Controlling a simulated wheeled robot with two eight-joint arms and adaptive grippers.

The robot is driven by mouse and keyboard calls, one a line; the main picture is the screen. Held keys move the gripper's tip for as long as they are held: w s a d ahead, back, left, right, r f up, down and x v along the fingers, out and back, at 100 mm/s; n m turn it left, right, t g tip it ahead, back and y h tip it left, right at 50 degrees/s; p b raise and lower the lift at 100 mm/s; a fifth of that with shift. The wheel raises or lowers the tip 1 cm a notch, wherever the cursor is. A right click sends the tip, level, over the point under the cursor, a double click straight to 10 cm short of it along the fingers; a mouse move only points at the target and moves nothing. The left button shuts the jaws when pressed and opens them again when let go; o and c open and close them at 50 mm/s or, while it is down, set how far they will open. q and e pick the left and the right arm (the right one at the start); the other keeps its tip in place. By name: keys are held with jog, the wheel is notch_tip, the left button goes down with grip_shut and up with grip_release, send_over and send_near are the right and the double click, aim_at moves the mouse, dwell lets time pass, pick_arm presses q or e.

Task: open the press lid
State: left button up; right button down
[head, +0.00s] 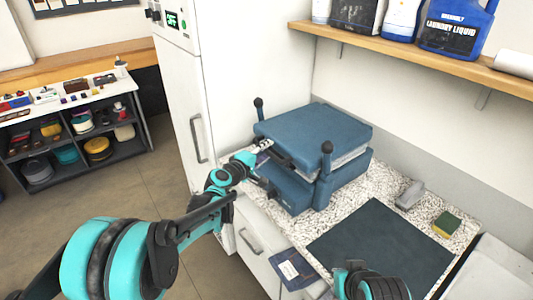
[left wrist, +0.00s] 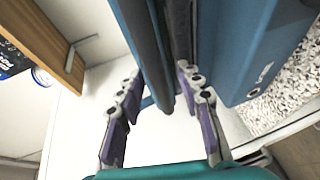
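The press (head: 335,185) is a dark blue box on the speckled counter. Its lid (head: 315,132) lies flat over the base, with a pale grey layer between them. Black-knobbed levers stand at its sides. My left gripper (head: 270,152) is at the press's front left edge, level with the lid. In the left wrist view, its two fingers (left wrist: 158,75) are spread apart on either side of a blue edge (left wrist: 155,45) of the press. I cannot tell whether they touch it. Part of my right arm shows at the bottom of the head view; its fingers are not visible.
A dark mat (head: 380,250), a grey block (head: 410,195) and a green-yellow sponge (head: 446,224) lie on the counter right of the press. A wooden shelf (head: 430,55) with laundry bottles hangs above. A white cabinet (head: 240,70) stands behind the press.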

pick_arm(q)
jog(key=shift+w+d, duration=0.2)
jog(key=shift+w, duration=0.1)
grip_shut()
